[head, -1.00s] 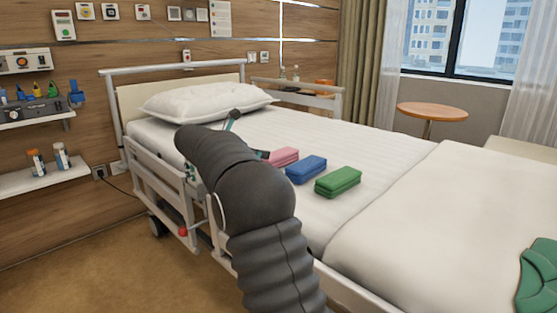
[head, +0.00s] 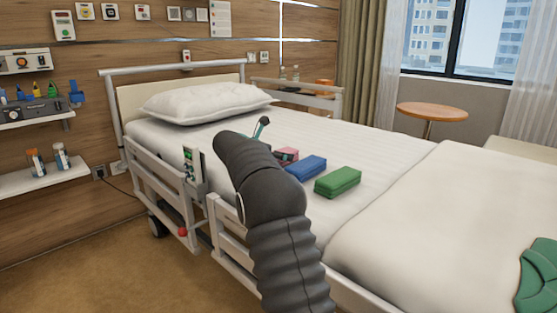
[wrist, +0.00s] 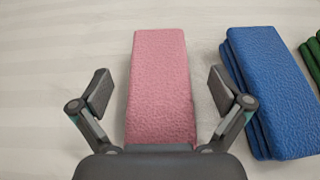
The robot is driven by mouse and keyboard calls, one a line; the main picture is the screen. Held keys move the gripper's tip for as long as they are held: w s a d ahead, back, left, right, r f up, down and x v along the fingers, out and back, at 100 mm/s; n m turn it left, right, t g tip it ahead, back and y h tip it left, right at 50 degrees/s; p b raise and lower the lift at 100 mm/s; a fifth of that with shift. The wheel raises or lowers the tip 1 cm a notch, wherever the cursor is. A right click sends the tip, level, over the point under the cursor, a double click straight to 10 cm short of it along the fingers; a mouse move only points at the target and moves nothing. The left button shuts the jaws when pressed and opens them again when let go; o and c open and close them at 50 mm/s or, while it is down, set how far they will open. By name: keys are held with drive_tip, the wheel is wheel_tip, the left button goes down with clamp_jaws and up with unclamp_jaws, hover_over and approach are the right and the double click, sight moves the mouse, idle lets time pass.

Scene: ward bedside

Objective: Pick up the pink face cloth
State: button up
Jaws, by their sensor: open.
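The pink face cloth (wrist: 160,88) is a folded block lying on the white bed. In the wrist view it lies between the two spread fingers of my gripper (wrist: 155,95), with bare sheet showing between it and each finger. The gripper's palm hides the cloth's near end. In the head view only part of the pink cloth (head: 288,154) shows, the rest being behind my arm and gripper. My gripper is open and empty.
A folded blue cloth (wrist: 270,90) lies just right of the pink one, close to the right finger. A folded green cloth (head: 338,181) lies further right. The bed's side rail (head: 160,185) stands along the near side. A pillow (head: 207,102) lies at the head end.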

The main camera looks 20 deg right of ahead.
drive_tip(key=shift+d, duration=0.1)
drive_tip(key=c, duration=1.2)
